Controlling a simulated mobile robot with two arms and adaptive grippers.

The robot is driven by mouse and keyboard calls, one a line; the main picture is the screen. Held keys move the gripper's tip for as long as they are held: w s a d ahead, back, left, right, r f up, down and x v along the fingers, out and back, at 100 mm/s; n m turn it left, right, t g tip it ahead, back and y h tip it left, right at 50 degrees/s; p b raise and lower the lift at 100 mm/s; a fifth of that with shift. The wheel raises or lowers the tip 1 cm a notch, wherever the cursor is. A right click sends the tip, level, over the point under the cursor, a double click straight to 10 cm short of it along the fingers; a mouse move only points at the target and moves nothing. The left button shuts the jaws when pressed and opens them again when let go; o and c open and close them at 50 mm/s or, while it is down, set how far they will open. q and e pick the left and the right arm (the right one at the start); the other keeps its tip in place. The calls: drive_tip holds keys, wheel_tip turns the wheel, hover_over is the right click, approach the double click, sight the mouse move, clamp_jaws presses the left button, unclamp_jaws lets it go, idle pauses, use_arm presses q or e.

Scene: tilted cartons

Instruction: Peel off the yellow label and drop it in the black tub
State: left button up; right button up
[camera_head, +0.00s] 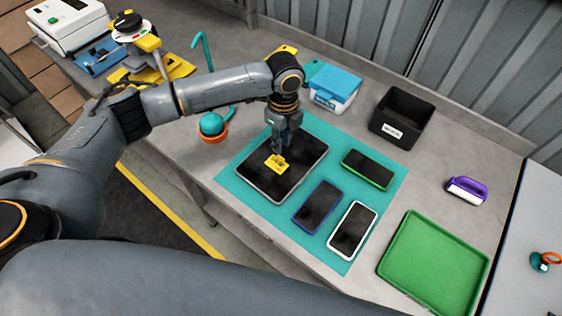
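The yellow label (274,164) shows on or just above the dark screen of a large tablet (298,176) on the teal mat. My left gripper (278,153) points down right at the label, its tips touching or nearly touching it. The fingers are small and partly overlap, so I cannot tell whether they are closed on the label. The black tub (386,131) stands behind the mat to the right, with a small white tag on its front; its inside looks empty. My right gripper is out of view.
Three phones, green-framed (367,169), blue-framed (317,206) and white-framed (352,231), lie on the teal mat (245,198). A blue-lidded box (334,86) stands near the tub. A green tray (436,262) and a purple-handled tool (467,190) lie at right.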

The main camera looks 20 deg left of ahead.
sight(281, 156)
use_arm(q)
wheel_tip(281, 156, down, 3)
drive_tip(key=shift+f+b, duration=0.1)
drive_tip(key=shift+b, duration=1)
drive_tip(key=shift+s+f, duration=0.1)
drive_tip(key=shift+f, duration=0.9)
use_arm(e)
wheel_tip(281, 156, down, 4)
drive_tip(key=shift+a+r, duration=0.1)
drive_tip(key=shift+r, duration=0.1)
use_arm(q)
clamp_jaws()
drive_tip(key=shift+r, duration=0.2)
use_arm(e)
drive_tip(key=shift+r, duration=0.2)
